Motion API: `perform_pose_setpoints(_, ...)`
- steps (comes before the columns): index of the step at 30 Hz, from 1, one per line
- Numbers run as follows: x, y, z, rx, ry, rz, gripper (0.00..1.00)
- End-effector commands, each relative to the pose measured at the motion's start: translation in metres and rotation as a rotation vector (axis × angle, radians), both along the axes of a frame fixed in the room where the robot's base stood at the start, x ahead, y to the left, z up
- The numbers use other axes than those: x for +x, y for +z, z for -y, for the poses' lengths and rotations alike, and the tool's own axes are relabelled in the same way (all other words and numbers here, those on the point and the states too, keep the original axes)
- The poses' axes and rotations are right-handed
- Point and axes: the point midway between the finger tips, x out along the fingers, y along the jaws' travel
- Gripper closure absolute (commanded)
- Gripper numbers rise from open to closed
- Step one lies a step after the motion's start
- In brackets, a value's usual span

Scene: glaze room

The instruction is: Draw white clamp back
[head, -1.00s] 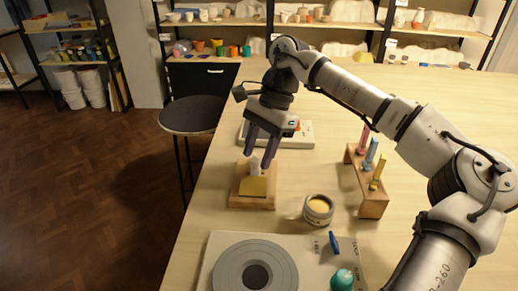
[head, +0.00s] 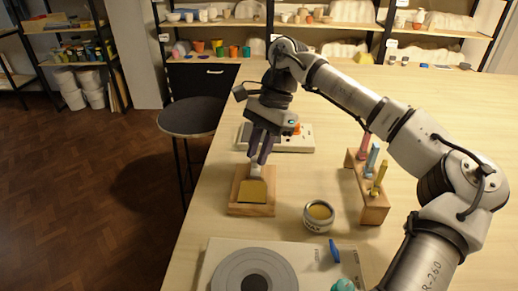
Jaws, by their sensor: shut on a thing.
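The white clamp (head: 256,171) sits at the far part of a wooden block (head: 236,209), just behind a yellow-tan piece (head: 253,191) on that block. My gripper (head: 259,161) points down at the clamp, with its dark purple-grey fingers close together. It is shut on the clamp's upper part. The fingers cover the top of the clamp, so the exact hold is hard to make out.
An open jar (head: 318,216) stands right of the block. A wooden rack (head: 375,212) with pink, blue and yellow tools is farther right. A board with a grey wheel (head: 232,268) is in front. A device with an orange knob (head: 295,138) lies behind.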

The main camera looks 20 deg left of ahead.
Motion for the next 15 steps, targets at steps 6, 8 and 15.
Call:
perform_pose_setpoints(6,0.0072,0.0020,-0.0006,0.012,-0.020,0.022,0.71)
perform_pose_setpoints(8,0.0068,0.0018,-0.0006,0.011,-0.019,0.020,0.63)
perform_pose_setpoints(15,0.0052,0.0009,-0.0004,0.008,-0.015,0.015,0.57)
